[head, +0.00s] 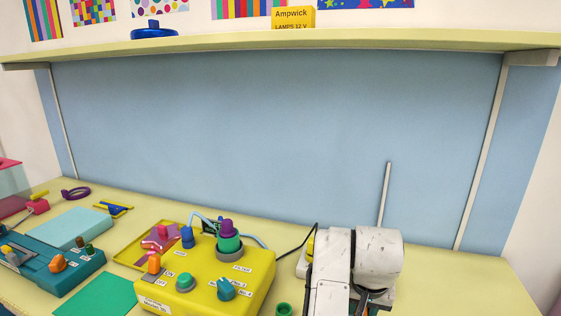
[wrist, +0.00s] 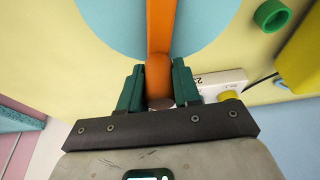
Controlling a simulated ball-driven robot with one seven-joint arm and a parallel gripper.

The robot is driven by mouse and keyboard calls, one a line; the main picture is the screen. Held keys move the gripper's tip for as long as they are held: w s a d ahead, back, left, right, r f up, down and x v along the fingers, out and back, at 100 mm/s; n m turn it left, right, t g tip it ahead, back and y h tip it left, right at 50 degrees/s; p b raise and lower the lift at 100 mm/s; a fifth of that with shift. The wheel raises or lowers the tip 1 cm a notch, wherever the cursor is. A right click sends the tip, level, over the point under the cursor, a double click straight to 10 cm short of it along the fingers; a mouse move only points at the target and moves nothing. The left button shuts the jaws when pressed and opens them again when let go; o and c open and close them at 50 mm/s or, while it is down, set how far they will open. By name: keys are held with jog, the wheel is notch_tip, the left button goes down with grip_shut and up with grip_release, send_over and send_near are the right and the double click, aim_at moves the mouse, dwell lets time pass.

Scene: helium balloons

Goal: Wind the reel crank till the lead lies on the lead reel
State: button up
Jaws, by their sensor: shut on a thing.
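In the wrist view my gripper (wrist: 158,80) has its two teal fingers shut on the orange knob of the reel crank (wrist: 158,78). The orange crank arm (wrist: 161,25) runs from the knob to the top edge of the picture, over a pale blue disc (wrist: 205,25) that looks like part of the lead reel. No lead shows on the visible part of the disc. In the head view my own arm hides the crank and the reel. A dark lead (head: 295,247) runs there from the yellow box toward the area behind my arm.
A yellow box (head: 205,292) with knobs stands left of my arm. A green ring (wrist: 272,15) lies near the disc, and a white block (wrist: 222,80) with a yellow button sits beside my right finger. A teal device (head: 55,272) is at the far left. A shelf (head: 280,40) spans above.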

jog(key=shift+a, duration=0.2)
jog(key=shift+o, duration=0.2)
jog(key=shift+w+a+f, duration=0.1)
jog(key=shift+w+a, duration=0.1)
jog(key=shift+a, duration=0.45)
jog(key=shift+w+a+p, duration=0.1)
jog(key=shift+a+p, duration=0.35)
jog(key=shift+a, duration=0.1)
